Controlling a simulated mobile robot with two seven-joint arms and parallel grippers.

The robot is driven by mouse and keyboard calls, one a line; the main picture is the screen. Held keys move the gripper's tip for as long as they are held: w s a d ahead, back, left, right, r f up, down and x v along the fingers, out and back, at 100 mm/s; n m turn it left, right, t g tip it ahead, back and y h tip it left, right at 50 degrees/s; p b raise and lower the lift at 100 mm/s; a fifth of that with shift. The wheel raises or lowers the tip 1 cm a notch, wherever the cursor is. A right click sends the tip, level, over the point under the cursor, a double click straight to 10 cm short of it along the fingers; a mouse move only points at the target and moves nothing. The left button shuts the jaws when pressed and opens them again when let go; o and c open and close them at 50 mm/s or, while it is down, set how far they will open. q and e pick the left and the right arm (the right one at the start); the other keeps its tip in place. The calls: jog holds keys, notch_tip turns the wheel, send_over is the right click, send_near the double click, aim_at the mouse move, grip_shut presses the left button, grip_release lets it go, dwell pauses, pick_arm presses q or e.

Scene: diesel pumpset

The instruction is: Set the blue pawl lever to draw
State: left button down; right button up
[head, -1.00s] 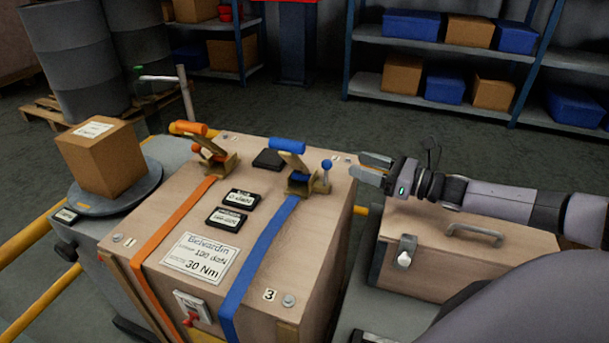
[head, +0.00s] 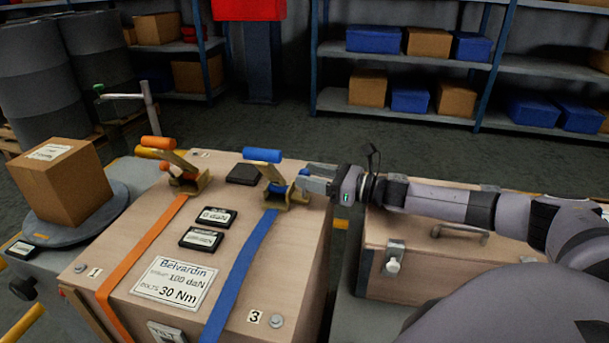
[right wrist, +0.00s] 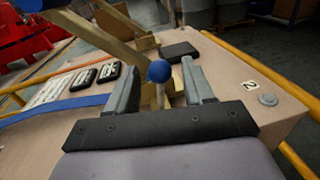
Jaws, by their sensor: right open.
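The blue pawl lever, a pale stem with a blue ball knob (right wrist: 159,71), stands between the two fingers of my right gripper (head: 304,181) in the right wrist view. The fingers are open, with a gap on each side of the stem. In the head view the gripper is at the right side of the blue strap's brass ratchet (head: 286,197) and largely hides the knob. The ratchet's long handle with a blue grip (head: 262,155) is raised, tilted up to the left. The blue strap (head: 238,270) runs down the wooden crate's top. My left gripper is not in view.
An orange ratchet (head: 186,183) and orange strap stand to the left on the crate (head: 120,285). Two black displays (head: 214,217) lie between the straps; one reads 0 daN. A wooden case (head: 430,260) lies below my right arm. A cardboard box (head: 62,183) sits at far left.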

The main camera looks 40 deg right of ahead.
jog(key=shift+x, duration=1.1)
